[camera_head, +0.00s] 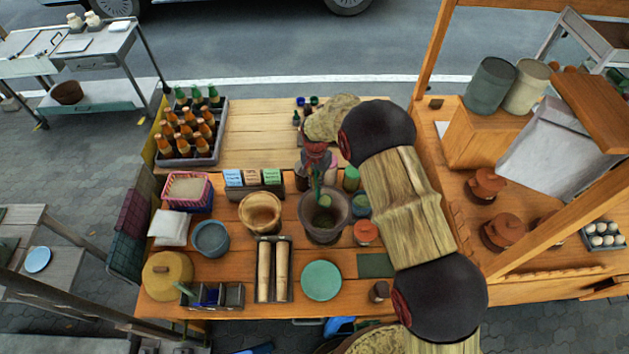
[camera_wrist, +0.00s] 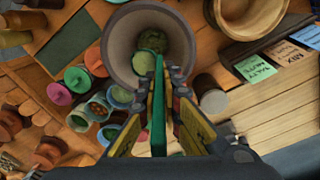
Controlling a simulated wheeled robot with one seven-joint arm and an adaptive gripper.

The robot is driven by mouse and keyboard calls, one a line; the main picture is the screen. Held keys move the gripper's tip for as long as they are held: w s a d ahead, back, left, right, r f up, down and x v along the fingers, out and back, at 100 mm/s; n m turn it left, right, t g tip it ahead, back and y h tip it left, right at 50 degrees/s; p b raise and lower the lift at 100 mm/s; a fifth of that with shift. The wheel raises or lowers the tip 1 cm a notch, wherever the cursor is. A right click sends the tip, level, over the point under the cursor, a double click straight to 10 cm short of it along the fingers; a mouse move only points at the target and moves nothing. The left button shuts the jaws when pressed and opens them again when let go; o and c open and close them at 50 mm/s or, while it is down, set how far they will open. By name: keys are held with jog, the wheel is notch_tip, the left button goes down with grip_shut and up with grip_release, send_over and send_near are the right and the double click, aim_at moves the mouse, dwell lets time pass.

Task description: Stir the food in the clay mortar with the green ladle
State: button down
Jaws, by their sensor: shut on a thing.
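The clay mortar (camera_head: 323,228) is a grey-brown bowl standing near the middle of the wooden table; it also shows in the wrist view (camera_wrist: 117,60). Green food (camera_wrist: 181,45) lies at its bottom. My gripper (camera_head: 317,160) is above the mortar. It is shut on the green ladle (camera_wrist: 158,105), whose handle runs between the fingers. The ladle's round green head (camera_wrist: 152,41) is inside the mortar's mouth in the wrist view, over part of the food. I cannot tell whether it touches the food.
A light wooden bowl (camera_head: 261,211) stands left of the mortar, with small label cards (camera_head: 252,177) behind it. Lidded jars (camera_head: 365,232) stand close on the right. A teal plate (camera_head: 321,280) and rolling pins (camera_head: 273,268) lie in front. A bottle crate (camera_head: 188,133) is at back left.

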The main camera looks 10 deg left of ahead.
jog(key=d+y+b, duration=0.1)
jog(key=d+y, duration=0.1)
jog(key=s+d+t+y+b, duration=0.1)
jog(key=d+y+b, duration=0.1)
jog(key=d, duration=0.1)
jog(key=shift+s+y, duration=0.2)
jog(key=shift+y, duration=0.2)
jog(key=s+d+f+t+y+b, duration=0.1)
jog(key=d+y+b, duration=0.5)
jog(key=b, duration=2.2)
notch_tip(320, 180, down, 2)
jog(key=shift+s+t+y, duration=0.35)
jog(key=shift+t+y, duration=0.25)
jog(key=shift+t, duration=0.2)
jog(key=shift+d+r+b, duration=0.15)
jog(key=shift+b, duration=0.25)
